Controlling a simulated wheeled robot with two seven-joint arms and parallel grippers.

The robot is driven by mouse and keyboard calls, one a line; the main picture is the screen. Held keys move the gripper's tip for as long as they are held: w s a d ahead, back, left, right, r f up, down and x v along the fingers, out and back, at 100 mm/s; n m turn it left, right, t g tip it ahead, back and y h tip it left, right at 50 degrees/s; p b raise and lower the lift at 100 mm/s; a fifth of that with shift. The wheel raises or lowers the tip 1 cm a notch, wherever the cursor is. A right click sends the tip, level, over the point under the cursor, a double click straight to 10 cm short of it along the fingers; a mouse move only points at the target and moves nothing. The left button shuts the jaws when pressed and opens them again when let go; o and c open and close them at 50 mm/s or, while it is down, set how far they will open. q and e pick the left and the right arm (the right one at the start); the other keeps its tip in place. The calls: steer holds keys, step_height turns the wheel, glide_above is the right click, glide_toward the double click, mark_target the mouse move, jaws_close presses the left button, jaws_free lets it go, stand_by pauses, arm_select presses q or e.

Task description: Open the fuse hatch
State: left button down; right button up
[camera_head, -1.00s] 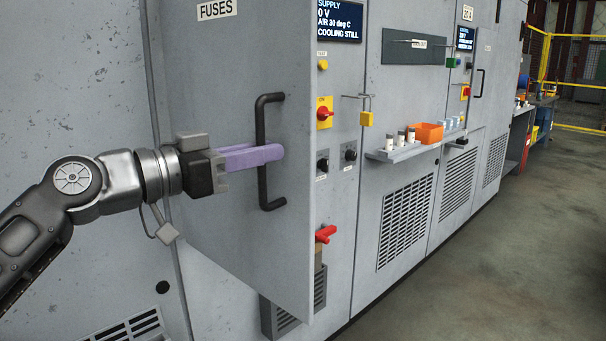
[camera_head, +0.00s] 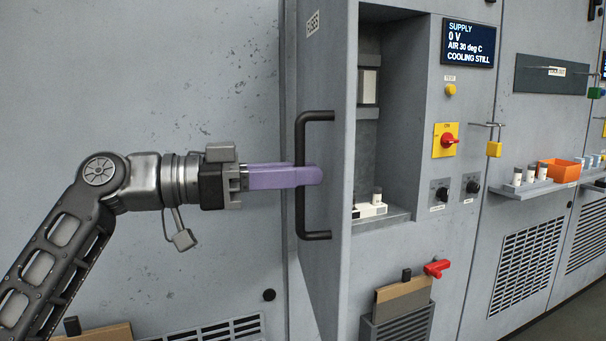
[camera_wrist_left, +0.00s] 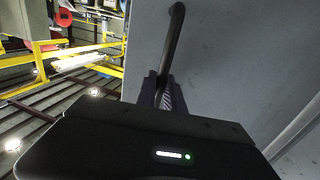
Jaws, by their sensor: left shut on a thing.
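The fuse hatch (camera_head: 335,60) is a grey door labelled FUSES, swung out from the cabinet on its left side and seen at a steep angle. Its black bar handle (camera_head: 301,135) is on its outer face. My left gripper (camera_head: 312,175), with purple fingers, is shut on the handle's upright bar. In the left wrist view the handle (camera_wrist_left: 174,40) runs down between the fingers (camera_wrist_left: 160,92). Behind the hatch a recess (camera_head: 400,120) shows, with a few small white and dark items on its floor. My right gripper is not in view.
Right of the recess are the supply display (camera_head: 468,45), a yellow-and-red switch (camera_head: 446,140), a padlock (camera_head: 493,149) and knobs. A red lever (camera_head: 437,268) and a bin with brown boards (camera_head: 402,305) are below. An orange box (camera_head: 558,170) stands on a shelf.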

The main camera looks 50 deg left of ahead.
arm_select(q)
steer(key=c, duration=1.5)
jaws_free()
steer(key=shift+o, duration=0.2)
steer(key=v, duration=0.7)
steer(key=shift+s+a, duration=0.25)
steer(key=shift+s, duration=0.1)
steer(key=shift+r, duration=0.1)
